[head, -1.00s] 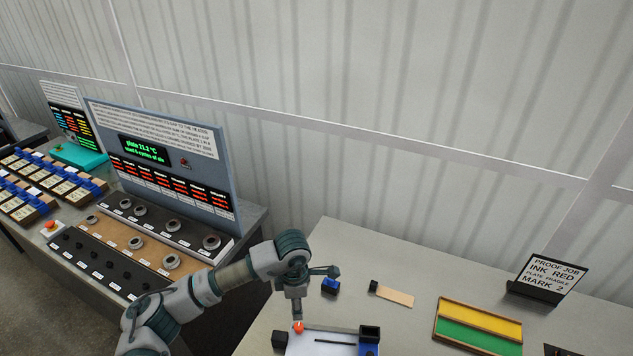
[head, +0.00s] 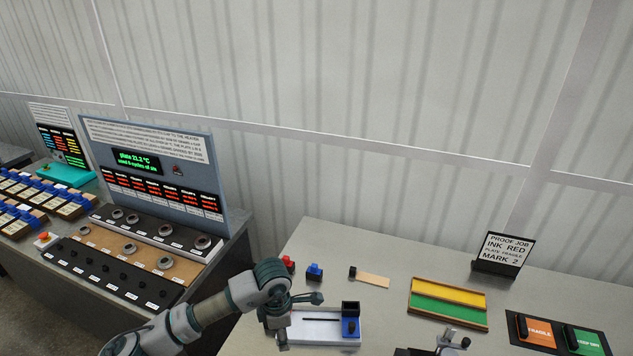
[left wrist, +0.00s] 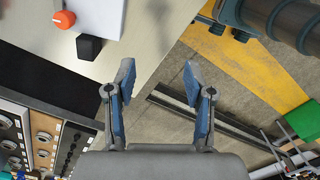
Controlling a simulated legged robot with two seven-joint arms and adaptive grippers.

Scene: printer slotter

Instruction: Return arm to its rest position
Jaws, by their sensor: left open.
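My left arm (head: 209,310) comes in from the lower left of the head view. Its left gripper (head: 281,342) hangs downward near the left end of the white plate (head: 318,341), its fingers small and hard to make out there. In the left wrist view the left gripper (left wrist: 158,78) has its two fingers spread wide with nothing between them. An orange knob (left wrist: 64,19) and a black block (left wrist: 88,46) lie beyond the left finger, apart from it. The space between the fingers shows the table edge and the floor.
A blue block (head: 314,271), red block (head: 288,263), yellow-green tray (head: 447,301) and sign (head: 504,254) are on the table. A control console (head: 150,250) stands left, across a gap.

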